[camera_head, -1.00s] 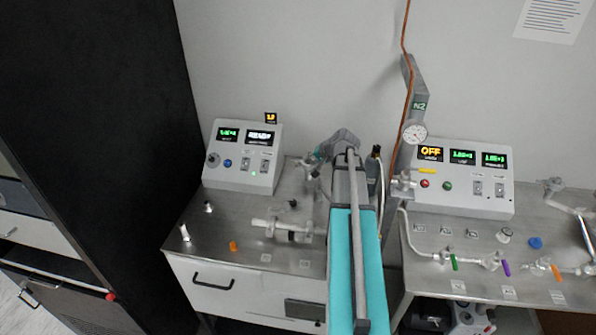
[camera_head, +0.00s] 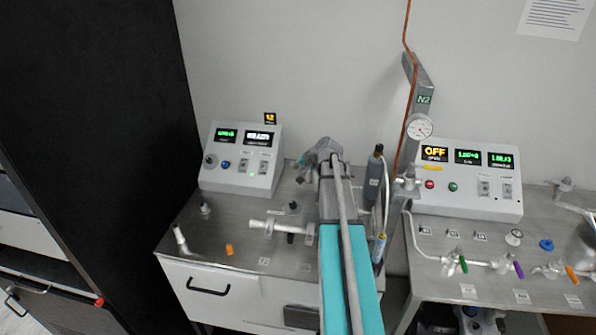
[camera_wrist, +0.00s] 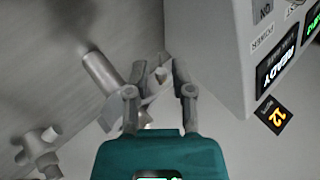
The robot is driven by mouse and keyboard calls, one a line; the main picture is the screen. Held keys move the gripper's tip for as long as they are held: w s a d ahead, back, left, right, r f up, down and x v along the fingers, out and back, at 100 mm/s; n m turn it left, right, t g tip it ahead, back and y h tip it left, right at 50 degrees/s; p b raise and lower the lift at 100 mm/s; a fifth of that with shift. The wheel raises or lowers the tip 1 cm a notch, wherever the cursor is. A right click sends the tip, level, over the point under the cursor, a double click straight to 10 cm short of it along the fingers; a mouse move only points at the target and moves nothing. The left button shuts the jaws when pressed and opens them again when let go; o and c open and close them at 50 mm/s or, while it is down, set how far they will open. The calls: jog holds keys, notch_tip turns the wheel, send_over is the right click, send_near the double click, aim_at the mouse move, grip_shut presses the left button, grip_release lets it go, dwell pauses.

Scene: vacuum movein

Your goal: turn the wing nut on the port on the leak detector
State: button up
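The leak detector (camera_head: 243,160) is a light grey box with lit green and white displays on the left steel bench. In the wrist view its corner and READY display (camera_wrist: 277,66) fill the upper right. A grey metal port (camera_wrist: 102,72) with a clamp-like fitting stands left of my fingers. A small grey piece, seemingly the wing nut (camera_wrist: 161,75), shows near the gap between the fingertips; contact cannot be told. My gripper (camera_wrist: 160,68) has its fingers apart. In the head view my gripper (camera_head: 318,152) is beside the detector's right side, and my arm hides part of the bench there.
A white and dark valve assembly (camera_head: 275,229) lies left of my arm, with an orange piece (camera_head: 229,249) nearby. A dark cylinder (camera_head: 375,170) and the N2 post (camera_head: 414,110) with a gauge (camera_head: 420,127) stand close on the right. Another control box (camera_head: 468,182) is farther right.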

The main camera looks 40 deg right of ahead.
jog(key=shift+c, duration=0.3)
grip_shut()
jog(key=shift+a+r+g+p, duration=0.1)
jog(key=shift+g+p, duration=0.2)
jog(key=shift+p, duration=0.2)
jog(key=shift+w+a+r+n+g+h+p, duration=0.1)
jog(key=shift+n+g+h+p, duration=0.05)
jog(key=shift+g+h+p, duration=0.3)
jog(key=shift+w+n+g+h+p, duration=0.1)
jog(key=shift+n+g+h+p, duration=0.05)
jog(key=shift+g+h+p, duration=0.3)
jog(key=shift+w+a+n+g+h+p, duration=0.1)
jog(key=shift+n+g+h+p, duration=0.3)
jog(key=shift+g+h+p, duration=0.55)
jog(key=shift+g+h, duration=0.25)
